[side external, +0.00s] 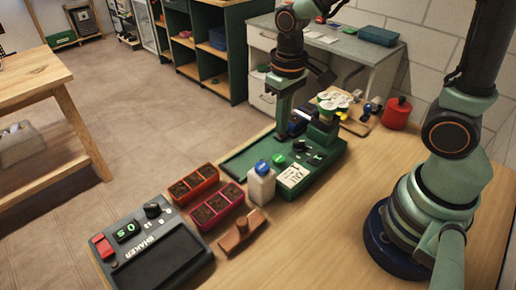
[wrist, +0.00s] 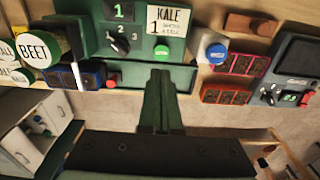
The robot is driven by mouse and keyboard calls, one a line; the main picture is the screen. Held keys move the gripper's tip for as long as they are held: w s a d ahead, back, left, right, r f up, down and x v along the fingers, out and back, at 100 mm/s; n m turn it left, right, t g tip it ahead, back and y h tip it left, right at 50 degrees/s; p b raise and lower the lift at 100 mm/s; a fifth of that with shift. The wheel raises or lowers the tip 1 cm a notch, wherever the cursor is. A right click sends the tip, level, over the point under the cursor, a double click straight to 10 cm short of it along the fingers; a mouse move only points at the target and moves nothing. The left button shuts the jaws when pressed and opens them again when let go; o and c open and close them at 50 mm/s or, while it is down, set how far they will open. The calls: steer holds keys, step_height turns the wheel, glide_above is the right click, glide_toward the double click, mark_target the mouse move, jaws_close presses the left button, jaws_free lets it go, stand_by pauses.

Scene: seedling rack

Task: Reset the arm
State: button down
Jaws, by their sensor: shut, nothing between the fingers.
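My gripper (side external: 281,136) is shut and empty, pointing down over the green machine (side external: 235,166). In the wrist view its two dark green fingers (wrist: 160,74) lie together in front of the machine's green bed. The machine carries a green button (wrist: 161,50), a dial, a small display reading 1, and a white card (wrist: 170,22) reading KALE 1. Whether the fingertips touch the machine is not clear.
A white bottle with a blue cap (side external: 261,186), red and orange seedling trays (side external: 217,208), a brown block (side external: 238,232) and a shaker (side external: 160,250) stand nearby. A blue tray (wrist: 70,77), round labels (wrist: 42,48) and a red canister (side external: 396,114) are beyond the machine. Bare tabletop lies in front.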

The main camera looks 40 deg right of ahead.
steer(key=s+d+r+t, duration=0.2)
steer(key=r, duration=0.3)
steer(key=s+d+r+t, duration=0.1)
steer(key=d+r+t, duration=0.1)
steer(key=r, duration=0.4)
steer(key=shift+s+d+t, duration=0.2)
steer(key=shift+s+t, duration=0.15)
steer(key=shift+t, duration=0.25)
